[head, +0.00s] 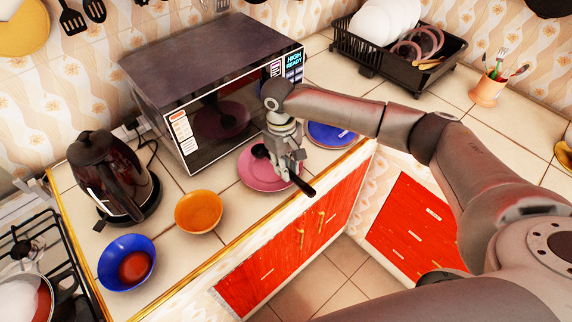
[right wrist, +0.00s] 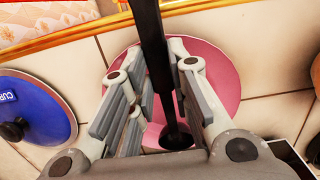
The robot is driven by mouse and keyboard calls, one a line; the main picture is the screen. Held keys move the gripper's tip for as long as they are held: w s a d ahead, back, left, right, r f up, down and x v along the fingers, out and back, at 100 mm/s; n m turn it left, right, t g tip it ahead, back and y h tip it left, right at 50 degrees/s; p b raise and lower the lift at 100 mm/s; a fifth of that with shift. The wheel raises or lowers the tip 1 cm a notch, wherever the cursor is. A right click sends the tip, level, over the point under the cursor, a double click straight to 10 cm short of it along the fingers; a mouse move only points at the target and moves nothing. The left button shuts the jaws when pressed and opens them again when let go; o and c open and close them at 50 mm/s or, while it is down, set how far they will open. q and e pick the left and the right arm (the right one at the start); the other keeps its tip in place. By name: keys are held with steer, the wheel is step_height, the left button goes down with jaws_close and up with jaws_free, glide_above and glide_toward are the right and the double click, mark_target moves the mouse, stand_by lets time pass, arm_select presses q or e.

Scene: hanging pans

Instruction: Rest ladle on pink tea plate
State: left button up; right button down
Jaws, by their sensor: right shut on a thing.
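The pink tea plate (head: 253,177) lies on the tiled counter in front of the microwave, and it also shows in the right wrist view (right wrist: 222,75). My right gripper (head: 290,172) is over the plate's right part, shut on the black ladle. The ladle's dark handle (right wrist: 151,25) runs between the fingers in the right wrist view. Its handle end (head: 304,187) sticks out past the plate toward the counter's front edge. Its bowl end (right wrist: 177,137) is over the plate. I cannot tell whether the ladle touches the plate. My left gripper is not in view.
The microwave (head: 200,70) stands close behind the plate. A blue disc (head: 326,137) lies right of it; an orange bowl (head: 198,212), a blue bowl (head: 120,254) and a kettle (head: 100,170) are left. A dish rack (head: 368,62) stands at the back right.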

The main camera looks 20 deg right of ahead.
steer(key=c, duration=1.3)
jaws_free()
step_height(320, 180, up, 12)
steer(key=w, duration=0.1)
steer(key=s+a+f, duration=0.2)
steer(key=a+f, duration=0.1)
steer(key=s+a+f+n+y, duration=0.1)
steer(key=s+a+f, duration=0.1)
steer(key=a+f, duration=0.1)
steer(key=s+a+f+n+t+y, duration=0.1)
steer(key=s+a+f, duration=0.2)
steer(key=shift+f, duration=0.4)
steer(key=s+a+f+t+y, duration=0.2)
steer(key=s+a+f, duration=0.15)
steer(key=s, duration=0.35)
steer(key=s+d+f+m+t+h, duration=0.2)
steer(key=s+d+m+h, duration=0.2)
steer(key=s+d, duration=1)
step_height(320, 180, down, 29)
steer(key=s+g+b, duration=0.1)
steer(key=g+b, duration=0.1)
steer(key=shift+g, duration=0.4)
steer(key=s+d+f, duration=0.1)
steer(key=s+f, duration=1)
steer(key=s+d+f+b, duration=0.1)
steer(key=s+f, duration=0.4)
steer(key=shift+s+d+f, duration=0.25)
steer(key=shift+d+f, duration=0.05)
